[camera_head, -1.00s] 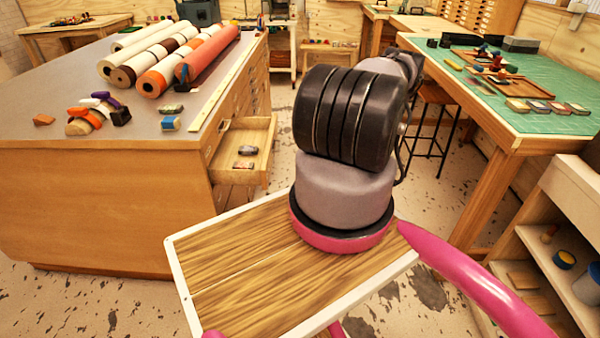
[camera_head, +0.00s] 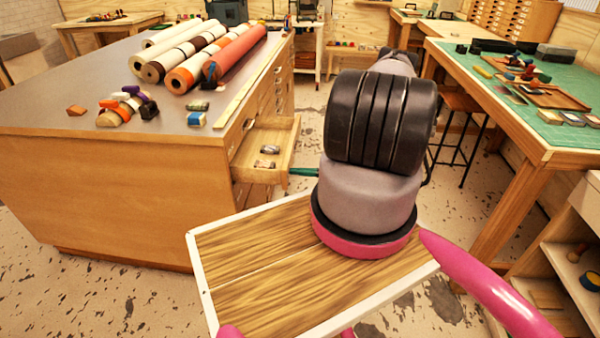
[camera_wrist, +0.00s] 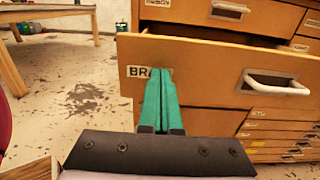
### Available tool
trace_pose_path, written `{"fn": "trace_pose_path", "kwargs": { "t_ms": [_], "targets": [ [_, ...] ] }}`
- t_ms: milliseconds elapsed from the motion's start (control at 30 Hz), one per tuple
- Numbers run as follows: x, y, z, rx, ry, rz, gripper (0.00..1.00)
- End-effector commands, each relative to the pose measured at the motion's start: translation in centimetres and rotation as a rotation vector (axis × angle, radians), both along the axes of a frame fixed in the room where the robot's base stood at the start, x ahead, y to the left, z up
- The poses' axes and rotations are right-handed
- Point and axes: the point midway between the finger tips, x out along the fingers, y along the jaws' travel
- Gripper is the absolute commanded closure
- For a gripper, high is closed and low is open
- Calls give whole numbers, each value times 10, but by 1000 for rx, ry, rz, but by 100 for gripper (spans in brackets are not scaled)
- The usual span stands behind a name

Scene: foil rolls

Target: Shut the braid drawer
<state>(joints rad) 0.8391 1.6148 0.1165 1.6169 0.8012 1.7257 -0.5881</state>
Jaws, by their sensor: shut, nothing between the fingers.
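The braid drawer (camera_head: 291,150) stands open from the side of the wooden cabinet, with a few small items (camera_head: 265,163) inside. In the wrist view its wooden front (camera_wrist: 205,56) carries a label starting "BR" (camera_wrist: 137,71), partly hidden by my fingers, and a pale bar handle (camera_wrist: 275,84) to the right. My gripper (camera_wrist: 159,70) has green fingers, shut together and empty, pointing at the front just left of the handle. I cannot tell whether the tips touch it. In the head view a finger (camera_head: 303,171) shows beside the drawer front; my arm hides the rest.
The cabinet top (camera_head: 90,80) holds paper and foil rolls (camera_head: 213,60) and small tools. A green-topped table (camera_head: 490,95) stands right, with a stool (camera_head: 460,125) under it. A low shelf (camera_head: 560,265) is at lower right. Speckled floor is free between cabinet and table.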

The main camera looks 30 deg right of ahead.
Motion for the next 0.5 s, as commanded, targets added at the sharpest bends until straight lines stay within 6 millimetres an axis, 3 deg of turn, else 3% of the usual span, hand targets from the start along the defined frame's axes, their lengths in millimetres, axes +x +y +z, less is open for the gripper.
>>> {"fn": "trace_pose_path", "kwargs": {
  "t_ms": [267,500],
  "targets": [
    [4,6,0,1,-1,2,100],
    [25,38,0,2,-1,3,100]
  ]
}}
